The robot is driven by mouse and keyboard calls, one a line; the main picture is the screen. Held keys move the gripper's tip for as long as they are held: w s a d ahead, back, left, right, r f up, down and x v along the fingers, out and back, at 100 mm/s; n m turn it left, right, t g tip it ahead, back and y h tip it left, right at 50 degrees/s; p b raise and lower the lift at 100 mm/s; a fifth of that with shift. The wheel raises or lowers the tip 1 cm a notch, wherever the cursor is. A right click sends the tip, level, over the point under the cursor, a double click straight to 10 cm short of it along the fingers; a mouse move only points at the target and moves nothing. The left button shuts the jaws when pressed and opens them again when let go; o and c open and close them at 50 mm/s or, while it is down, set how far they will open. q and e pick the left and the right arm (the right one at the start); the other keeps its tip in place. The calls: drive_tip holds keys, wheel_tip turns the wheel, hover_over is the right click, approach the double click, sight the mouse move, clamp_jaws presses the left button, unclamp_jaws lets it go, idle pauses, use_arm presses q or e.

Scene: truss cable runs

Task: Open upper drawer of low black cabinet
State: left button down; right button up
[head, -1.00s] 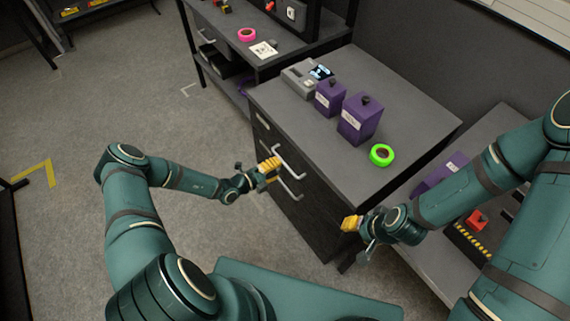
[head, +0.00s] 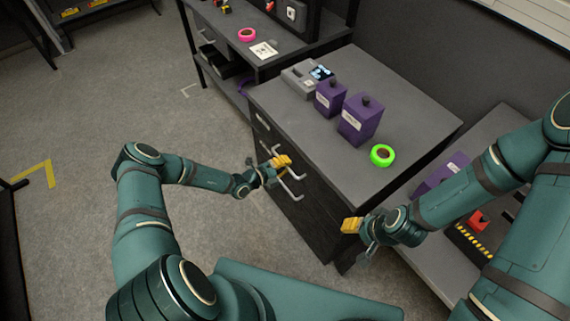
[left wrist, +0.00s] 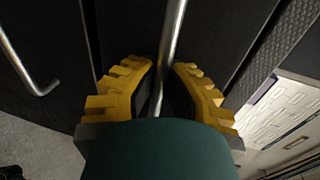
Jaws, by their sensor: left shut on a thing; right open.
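The low black cabinet (head: 310,225) stands at the middle right of the head view, with bar handles on its drawer fronts. My left gripper (head: 283,162) is at the upper drawer's handle (head: 291,170). In the left wrist view the yellow fingers of my left gripper (left wrist: 162,85) lie on both sides of the upper handle bar (left wrist: 173,35) and are shut on it. A lower handle (left wrist: 30,75) shows at the left there. The upper drawer looks closed. My right gripper (head: 352,226) is open and empty, in front of the cabinet's right end.
On the cabinet top stand two purple containers (head: 358,122), a grey device (head: 300,80) and a green tape roll (head: 382,155). A dark workbench (head: 225,35) stands behind left. A lower grey shelf (head: 410,235) lies to the right.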

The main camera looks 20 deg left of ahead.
use_arm(q)
drive_tip(key=shift+s+a, duration=0.1)
drive_tip(key=shift+s, duration=0.05)
drive_tip(key=f+v, duration=0.3)
drive_tip(key=v, duration=1.1)
drive_tip(key=s+f+v, duration=0.1)
drive_tip(key=f+v, duration=0.2)
drive_tip(key=v, duration=1.1)
drive_tip(key=shift+a+b, duration=0.45)
drive_tip(key=c, duration=1)
unclamp_jaws()
drive_tip(key=shift+s, duration=0.1)
drive_tip(key=shift+s, duration=0.1)
drive_tip(key=v, duration=1.2)
